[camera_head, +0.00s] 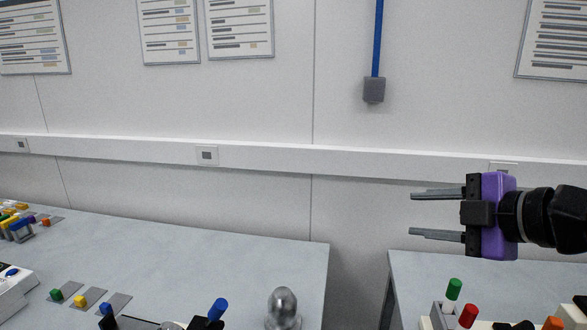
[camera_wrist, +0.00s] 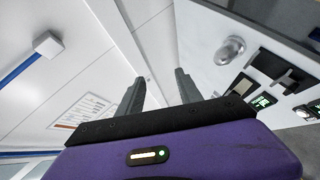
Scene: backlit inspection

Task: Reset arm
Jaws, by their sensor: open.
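My gripper (camera_head: 424,214) is at the right of the head view, raised above the right table (camera_head: 420,272). It has a purple body and two grey fingers that point left. The fingers are apart with nothing between them. In the wrist view my gripper (camera_wrist: 157,90) also shows two separate, empty fingers in front of its purple body. No object touches it.
The left table (camera_head: 180,250) holds small coloured blocks and a shiny metal dome (camera_head: 283,308). A gap separates it from the right table, which carries a green cylinder (camera_head: 454,289) and a red one (camera_head: 468,315). A blue conduit (camera_head: 377,40) runs down the wall behind.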

